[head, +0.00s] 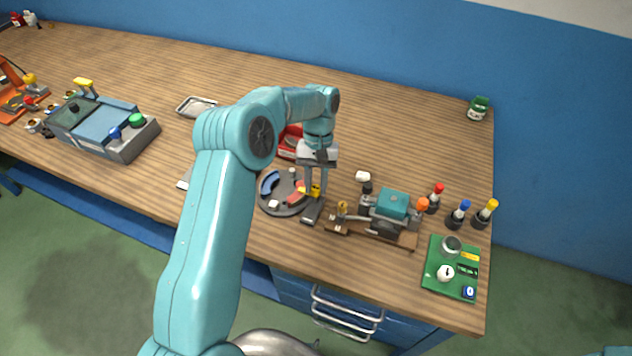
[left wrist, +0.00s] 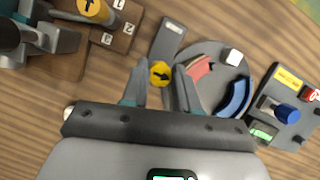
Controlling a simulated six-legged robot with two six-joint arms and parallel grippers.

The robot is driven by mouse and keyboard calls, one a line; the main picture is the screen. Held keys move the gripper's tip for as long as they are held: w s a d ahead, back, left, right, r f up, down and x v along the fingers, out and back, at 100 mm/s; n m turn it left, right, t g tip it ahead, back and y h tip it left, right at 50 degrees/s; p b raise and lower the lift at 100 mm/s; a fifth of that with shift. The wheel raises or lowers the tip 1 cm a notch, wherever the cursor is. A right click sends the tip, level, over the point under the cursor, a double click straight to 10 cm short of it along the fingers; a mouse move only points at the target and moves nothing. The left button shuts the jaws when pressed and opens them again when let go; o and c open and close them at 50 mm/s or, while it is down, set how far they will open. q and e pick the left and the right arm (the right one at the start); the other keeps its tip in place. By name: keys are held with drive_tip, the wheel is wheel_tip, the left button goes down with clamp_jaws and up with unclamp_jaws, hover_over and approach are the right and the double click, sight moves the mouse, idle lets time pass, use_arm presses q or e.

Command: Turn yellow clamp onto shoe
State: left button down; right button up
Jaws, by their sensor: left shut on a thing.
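My left gripper (head: 315,190) reaches down at the near right edge of a round grey disc (head: 269,208). In the left wrist view its two fingers (left wrist: 160,84) stand on either side of a yellow clamp knob (left wrist: 160,73) with a black arrow on top. It is shut on this knob. The clamp's lower part is hidden. A red curved shoe (left wrist: 197,70) lies on the disc close beside the right-hand finger. A blue curved shoe (left wrist: 237,97) lies farther round the disc, with a white block (left wrist: 234,57) near it. My right gripper is not in view.
A grey bar (head: 312,212) lies next to the disc. A wooden-based vise-like fixture (head: 385,235) with another yellow knob (left wrist: 92,9) stands close to the right. A red device (head: 290,143) stands behind. A green board (head: 433,275) lies far right. The back middle table is clear.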

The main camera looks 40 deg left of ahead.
use_arm(q)
drive_tip(key=shift+w+a+r, duration=0.1)
drive_tip(key=shift+w+r, duration=0.05)
drive_tip(key=shift+r, duration=0.05)
drive_tip(key=c, duration=1.1)
unclamp_jaws()
drive_tip(key=shift+o, duration=1.2)
drive_tip(key=shift+f, duration=0.1)
drive_tip(key=p+v, duration=0.1)
drive_tip(key=v, duration=1.1)
